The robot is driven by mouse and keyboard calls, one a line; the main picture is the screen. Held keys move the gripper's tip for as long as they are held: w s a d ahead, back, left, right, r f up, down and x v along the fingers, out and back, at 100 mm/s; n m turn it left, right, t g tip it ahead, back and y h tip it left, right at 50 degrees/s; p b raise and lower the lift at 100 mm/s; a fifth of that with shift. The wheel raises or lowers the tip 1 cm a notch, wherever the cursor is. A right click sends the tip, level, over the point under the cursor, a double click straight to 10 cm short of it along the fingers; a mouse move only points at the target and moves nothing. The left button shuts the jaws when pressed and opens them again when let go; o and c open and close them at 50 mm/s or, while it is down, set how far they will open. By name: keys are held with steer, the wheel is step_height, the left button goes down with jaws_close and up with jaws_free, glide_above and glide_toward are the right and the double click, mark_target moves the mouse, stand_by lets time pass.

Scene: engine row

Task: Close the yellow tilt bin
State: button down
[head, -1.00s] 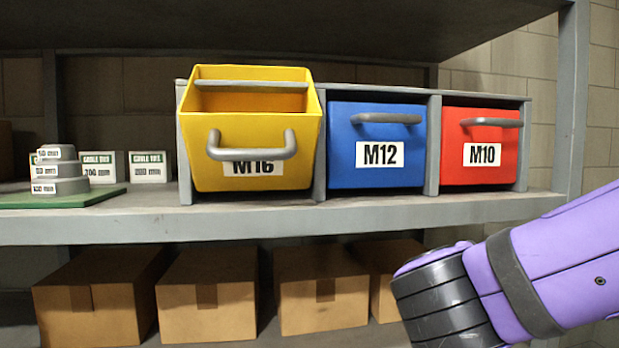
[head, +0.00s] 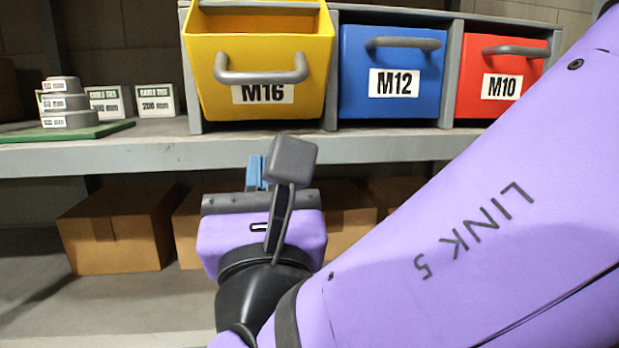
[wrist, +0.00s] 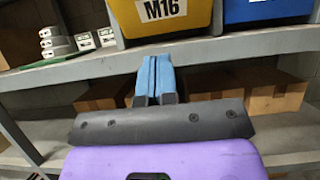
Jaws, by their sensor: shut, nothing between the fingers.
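The yellow tilt bin (head: 262,60), labelled M16, is tilted open at the left end of the grey bin rack, its front leaning out and its inside showing. A grey handle (head: 261,75) crosses its front. In the wrist view only the lower front of the yellow bin (wrist: 165,22) shows. My gripper (head: 255,172) is in front of the shelf and below the yellow bin, apart from it. Its blue fingertips also show in the wrist view (wrist: 155,76), together and empty. In the head view part of the fingers is hidden behind my wrist camera.
A blue M12 bin (head: 390,75) and a red M10 bin (head: 502,72) sit closed to the right. The shelf edge (head: 160,153) runs between my gripper and the bins. Stacked tins (head: 66,103) and cable tie boxes (head: 156,101) stand left. Cardboard boxes (head: 120,230) fill the lower shelf.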

mark_target(261, 46)
steer(key=w+a+r, duration=0.1)
steer(key=w+r, duration=0.5)
steer(key=r, duration=0.1)
steer(key=shift+w+a, duration=0.25)
steer(key=shift+w, duration=0.15)
steer(key=shift+r+h, duration=0.1)
steer(key=shift+h, duration=0.2)
steer(key=shift+w+r+g, duration=0.2)
steer(key=shift+r+g, duration=0.25)
steer(key=shift+r, duration=0.1)
steer(key=shift+w+r+g, duration=0.2)
steer(key=shift+r+g, duration=0.25)
steer(key=shift+r, duration=0.1)
steer(key=shift+w+a+r+g+h, duration=0.2)
steer(key=shift+w+r+g, duration=0.1)
steer(key=shift+r+g, duration=0.2)
steer(key=shift+w+a+r+g+h, duration=0.1)
steer(key=shift+w+r+g+h, duration=0.15)
steer(key=shift+r+g, duration=0.25)
steer(key=shift+w+a+r+g+h, duration=0.2)
steer(key=shift+w+r+g+h, duration=0.05)
steer(key=shift+w+r+g, duration=0.9)
steer(key=shift+w+a+r, duration=0.15)
steer(key=shift+w+r, duration=0.3)
steer(key=shift+w, duration=0.2)
